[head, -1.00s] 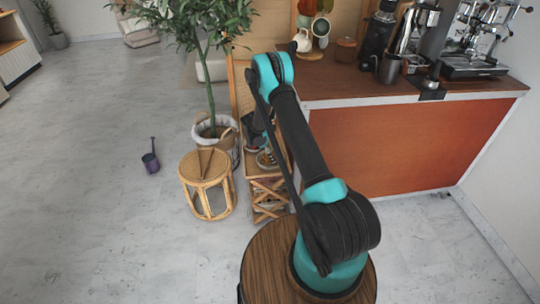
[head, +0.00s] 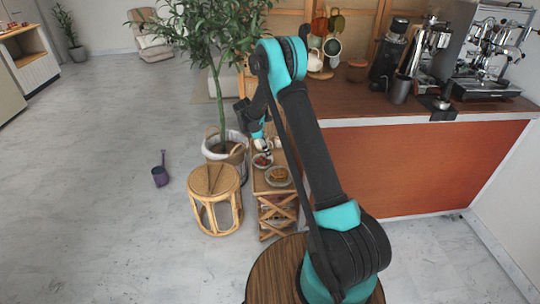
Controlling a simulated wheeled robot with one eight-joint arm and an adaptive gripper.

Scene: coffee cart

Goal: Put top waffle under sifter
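A golden-brown stack that looks like the waffles (head: 279,174) lies on a round plate (head: 278,184) on the narrow wooden shelf stand (head: 263,184). I cannot make out single waffles. My arm reaches over the stand, and my gripper (head: 262,147) hangs above its far part, beyond the plate and just over a small bowl with red contents (head: 261,161). The gripper is small and partly merged with the things behind it, so I cannot tell its fingers' opening. I cannot pick out a sifter with certainty.
A round rattan stool (head: 214,182) and a potted tree (head: 222,140) stand left of the stand. A purple handled vessel (head: 160,176) is on the floor. The coffee counter (head: 430,160) is on the right.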

